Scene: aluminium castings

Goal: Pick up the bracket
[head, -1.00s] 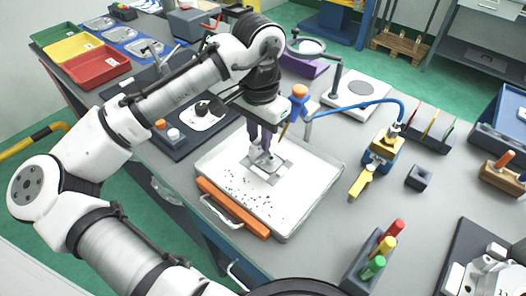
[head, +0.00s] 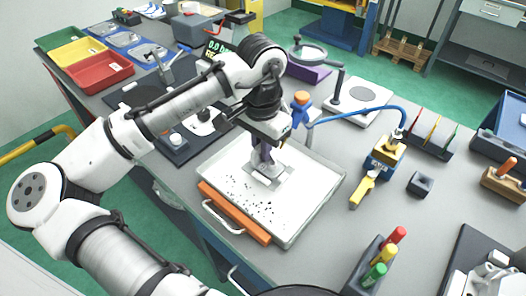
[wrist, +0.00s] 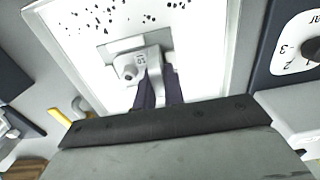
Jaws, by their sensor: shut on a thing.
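The bracket (wrist: 129,66) is a light grey metal casting with a round boss and raised markings. In the wrist view it is over a grey rectangular patch on the white tray (wrist: 85,60). My gripper (wrist: 158,82) has its two dark fingers closed on the bracket's near part. In the head view my gripper (head: 264,158) points down into the tray (head: 310,200), and the bracket shows small and partly hidden at the fingertips. I cannot tell whether the bracket is clear of the tray floor.
Dark specks are scattered over the tray floor. An orange bar (head: 232,213) with a handle runs along its near side.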

